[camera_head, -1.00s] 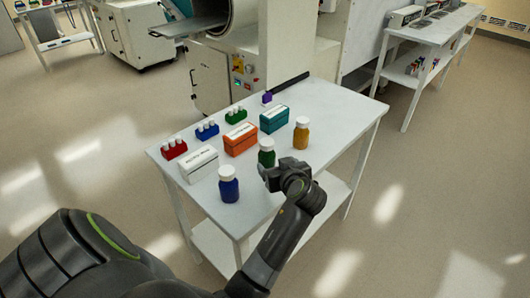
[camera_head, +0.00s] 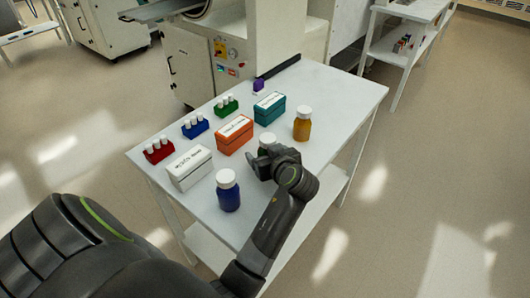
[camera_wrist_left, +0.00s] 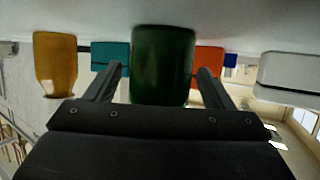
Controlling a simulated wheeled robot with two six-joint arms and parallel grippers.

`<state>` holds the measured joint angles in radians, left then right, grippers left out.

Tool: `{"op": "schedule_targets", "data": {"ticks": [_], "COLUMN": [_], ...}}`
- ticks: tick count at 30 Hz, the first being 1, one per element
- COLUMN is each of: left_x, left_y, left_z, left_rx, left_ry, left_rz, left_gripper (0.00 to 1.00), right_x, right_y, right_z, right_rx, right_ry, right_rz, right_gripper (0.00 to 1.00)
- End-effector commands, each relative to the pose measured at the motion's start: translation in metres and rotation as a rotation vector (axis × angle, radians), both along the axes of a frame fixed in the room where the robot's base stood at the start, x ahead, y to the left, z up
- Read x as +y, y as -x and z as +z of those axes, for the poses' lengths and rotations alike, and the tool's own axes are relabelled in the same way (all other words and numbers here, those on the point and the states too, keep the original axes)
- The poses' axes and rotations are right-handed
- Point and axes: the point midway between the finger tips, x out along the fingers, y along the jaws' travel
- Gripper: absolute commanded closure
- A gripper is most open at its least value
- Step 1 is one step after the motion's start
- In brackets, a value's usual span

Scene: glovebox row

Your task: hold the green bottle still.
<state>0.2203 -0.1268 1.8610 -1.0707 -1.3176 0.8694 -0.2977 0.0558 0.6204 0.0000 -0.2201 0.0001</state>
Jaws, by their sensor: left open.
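The green bottle shows in the head view as a white cap (camera_head: 267,139); its body is hidden behind my left gripper (camera_head: 262,161). In the left wrist view, which is upside down, the dark green bottle body (camera_wrist_left: 163,62) is upright on the table and fills the middle. The two fingers of my left gripper (camera_wrist_left: 156,76) are open, one on each side of the bottle. Small gaps seem to show between fingers and bottle; I cannot tell if either touches. My right gripper is in neither view.
On the white table (camera_head: 335,90), a blue bottle (camera_head: 228,193) stands left of the gripper and an amber bottle (camera_head: 302,125) to the right. White (camera_head: 190,168), orange (camera_head: 235,136) and teal (camera_head: 270,109) boxes stand behind, with small vial racks (camera_head: 195,126) farther left.

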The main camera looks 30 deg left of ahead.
Motion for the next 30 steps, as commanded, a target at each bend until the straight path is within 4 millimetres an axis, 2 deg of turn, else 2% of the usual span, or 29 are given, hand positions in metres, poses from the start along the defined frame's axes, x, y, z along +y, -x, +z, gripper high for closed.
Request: {"op": "schedule_targets", "data": {"ticks": [2, 9, 14, 20, 23, 26, 30], "left_x": [0.0, 0.0, 0.0, 0.0, 0.0, 0.0, 0.0], "left_y": [0.0, 0.0, 0.0, 0.0, -0.001, -0.001, -0.001], "left_z": [0.0, 0.001, 0.0, 0.001, 0.007, 0.022, 0.052], "left_rx": [-0.001, -0.001, 0.0, 0.0, -0.003, -0.007, -0.009], "left_ry": [0.002, 0.001, 0.001, 0.001, 0.001, 0.001, 0.001], "left_rz": [-0.001, -0.001, -0.001, -0.001, 0.0, 0.0, -0.001], "left_gripper": [0.24, 0.54, 0.74, 0.75, 0.75, 0.75, 0.75], "right_x": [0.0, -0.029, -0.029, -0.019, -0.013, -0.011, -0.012], "right_y": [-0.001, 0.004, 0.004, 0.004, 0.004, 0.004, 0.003], "right_z": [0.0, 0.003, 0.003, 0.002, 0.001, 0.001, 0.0], "right_rx": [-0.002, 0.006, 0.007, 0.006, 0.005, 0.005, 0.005], "right_ry": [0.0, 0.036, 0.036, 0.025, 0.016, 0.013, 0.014], "right_rz": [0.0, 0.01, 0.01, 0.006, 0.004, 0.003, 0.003], "right_gripper": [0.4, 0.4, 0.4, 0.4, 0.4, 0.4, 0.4]}}
